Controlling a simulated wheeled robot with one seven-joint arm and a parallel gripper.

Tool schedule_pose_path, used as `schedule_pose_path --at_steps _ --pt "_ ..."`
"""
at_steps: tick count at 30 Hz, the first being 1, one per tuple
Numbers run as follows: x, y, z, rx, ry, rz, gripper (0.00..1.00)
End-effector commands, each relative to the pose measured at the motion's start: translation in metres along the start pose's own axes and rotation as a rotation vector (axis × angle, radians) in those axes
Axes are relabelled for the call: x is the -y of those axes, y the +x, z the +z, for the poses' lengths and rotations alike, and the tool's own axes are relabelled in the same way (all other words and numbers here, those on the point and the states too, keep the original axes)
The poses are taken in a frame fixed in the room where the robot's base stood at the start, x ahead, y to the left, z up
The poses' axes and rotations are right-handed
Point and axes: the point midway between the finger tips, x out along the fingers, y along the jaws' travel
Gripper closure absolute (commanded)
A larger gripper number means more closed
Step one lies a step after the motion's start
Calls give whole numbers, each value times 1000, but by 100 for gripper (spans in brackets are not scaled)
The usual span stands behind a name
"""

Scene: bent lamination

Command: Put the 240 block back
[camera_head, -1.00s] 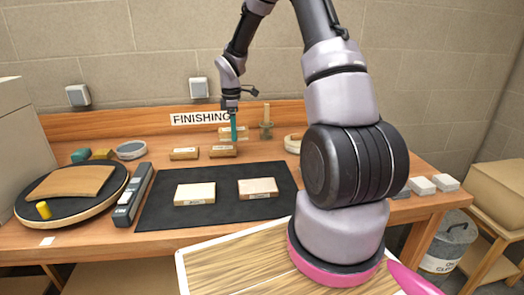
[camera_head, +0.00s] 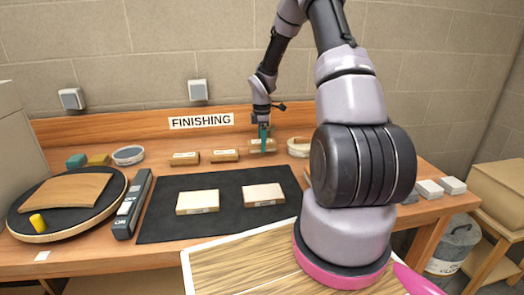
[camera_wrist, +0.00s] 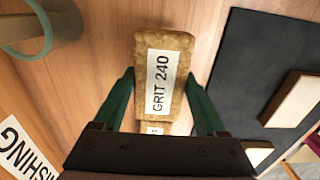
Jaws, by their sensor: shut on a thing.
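The tan 240 block (camera_head: 263,147), labelled GRIT 240, is at the right end of a row of similar blocks at the back of the bench. It also shows in the wrist view (camera_wrist: 160,45), lying between the green fingers. My gripper (camera_head: 263,139) is shut on it from both sides, pointing down. The block is at or just above the bench top; I cannot tell whether it touches. Two other labelled blocks, one at far left (camera_head: 185,158) and one in the middle (camera_head: 224,155), stand to its left.
A round ring-shaped item (camera_head: 299,147) is close to the right. A black mat (camera_head: 226,226) with two pale blocks lies in front. The FINISHING sign (camera_head: 201,121) is on the backboard behind.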

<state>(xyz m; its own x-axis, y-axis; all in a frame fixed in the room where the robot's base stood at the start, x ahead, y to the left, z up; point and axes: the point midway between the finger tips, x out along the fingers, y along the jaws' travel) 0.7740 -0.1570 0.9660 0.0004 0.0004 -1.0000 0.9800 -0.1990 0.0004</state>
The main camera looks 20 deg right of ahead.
Motion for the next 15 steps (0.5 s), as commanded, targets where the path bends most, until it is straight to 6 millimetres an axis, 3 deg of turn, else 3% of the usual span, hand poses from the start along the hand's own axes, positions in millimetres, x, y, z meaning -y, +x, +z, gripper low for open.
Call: schedule_pose_path --at_steps 6,15 --pt "1 30 0 0 -1 -3 87" --pt "0 34 0 0 -1 0 87"
